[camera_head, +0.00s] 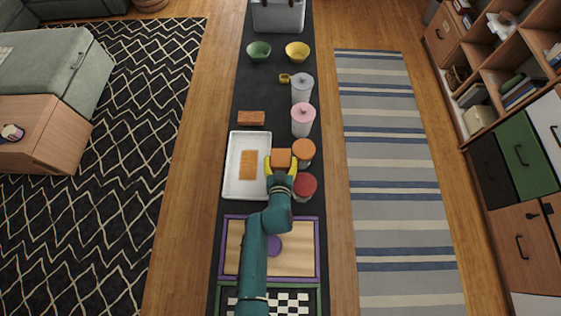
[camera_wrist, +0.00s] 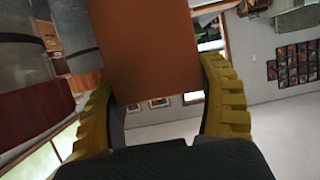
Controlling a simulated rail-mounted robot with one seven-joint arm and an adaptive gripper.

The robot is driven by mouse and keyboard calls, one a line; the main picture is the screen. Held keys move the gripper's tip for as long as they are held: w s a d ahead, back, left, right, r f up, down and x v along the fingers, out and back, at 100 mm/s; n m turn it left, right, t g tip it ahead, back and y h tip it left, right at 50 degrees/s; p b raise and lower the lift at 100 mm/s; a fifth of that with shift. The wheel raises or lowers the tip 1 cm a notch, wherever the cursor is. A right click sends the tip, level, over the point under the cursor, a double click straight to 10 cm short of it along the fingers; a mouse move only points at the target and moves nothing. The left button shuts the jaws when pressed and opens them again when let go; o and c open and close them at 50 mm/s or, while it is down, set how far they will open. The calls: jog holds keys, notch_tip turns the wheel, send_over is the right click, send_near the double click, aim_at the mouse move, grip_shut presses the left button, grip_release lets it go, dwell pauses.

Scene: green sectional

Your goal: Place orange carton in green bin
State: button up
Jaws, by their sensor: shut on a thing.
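My gripper (camera_head: 281,163) has yellow fingers and is shut on the orange carton (camera_head: 281,156), over the right edge of the white tray (camera_head: 230,187). In the wrist view the carton (camera_wrist: 150,50) is a plain orange-brown box between the two fingers (camera_wrist: 157,80). I cannot tell how high it is held. A green bowl (camera_head: 259,51) stands at the far end of the dark table. I see nothing else on the table that is clearly a green bin.
Orange-lidded (camera_head: 304,148) and red-lidded (camera_head: 305,185) jars stand close right of my gripper. Pink (camera_head: 303,118) and grey (camera_head: 301,84) canisters are beyond. A brown block (camera_head: 251,118), yellow bowl (camera_head: 297,51) and grey container (camera_head: 278,16) are farther. The table's middle-left is clear.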

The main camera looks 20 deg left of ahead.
jog(key=shift+f, duration=0.25)
jog(key=o, duration=1)
jog(key=shift+o, duration=0.2)
jog(key=shift+r, duration=0.3)
jog(key=p+v, duration=0.3)
jog(key=v, duration=0.4)
jog(key=shift+s, duration=0.3)
jog(key=w+d+r+m+t+h, duration=0.1)
jog(key=w+d+r+t, duration=0.15)
jog(key=r, duration=0.95)
jog(key=w+d+r+m+t+h, duration=0.1)
jog(key=w+d+r, duration=0.25)
jog(key=r, duration=0.75)
jog(key=w+d+r+m+t+h, duration=0.1)
jog(key=w+d+r+t, duration=0.15)
jog(key=r, duration=0.95)
jog(key=s+d+r+t, duration=0.1)
jog(key=s+d+r, duration=0.1)
jog(key=s+r, duration=0.2)
jog(key=s+d+r+t+h, duration=0.1)
jog(key=s+d+r, duration=0.2)
jog(key=r, duration=0.8)
jog(key=s+d+r+t, duration=0.1)
jog(key=s+d+r, duration=0.1)
jog(key=s+r, duration=0.4)
notch_tip(320, 180, up, 2)
jog(key=shift+s+d+r+m, duration=0.2)
jog(key=shift+s+d+m, duration=0.05)
jog(key=shift+d+m, duration=0.1)
